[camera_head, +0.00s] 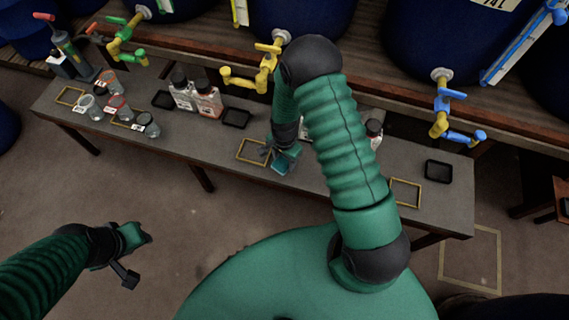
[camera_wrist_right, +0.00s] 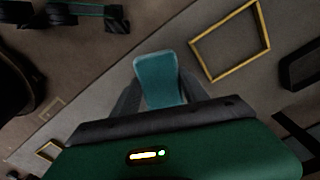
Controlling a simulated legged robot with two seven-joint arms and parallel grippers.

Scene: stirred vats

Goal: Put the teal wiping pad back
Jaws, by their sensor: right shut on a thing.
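The teal wiping pad (camera_head: 285,162) is held in my right gripper (camera_head: 280,152) over the grey bench, near its front edge. In the right wrist view the pad (camera_wrist_right: 158,78) sticks out between the two dark fingers of the right gripper (camera_wrist_right: 155,92). A yellow outlined rectangle (camera_head: 240,159) on the bench lies just left of the pad; it also shows bare in the wrist view (camera_wrist_right: 205,69). The pad appears beside this outline, not within it; its exact height above the bench cannot be told. My left gripper (camera_head: 133,257) is open and empty, low over the floor at the left.
The bench (camera_head: 330,185) also carries several glass jars (camera_head: 120,112), bottles (camera_head: 208,100) and black trays (camera_head: 438,170). Another yellow outline (camera_head: 419,195) lies right. Blue vats with yellow (camera_head: 262,70), green and blue taps stand behind. My right arm hides the bench's middle.

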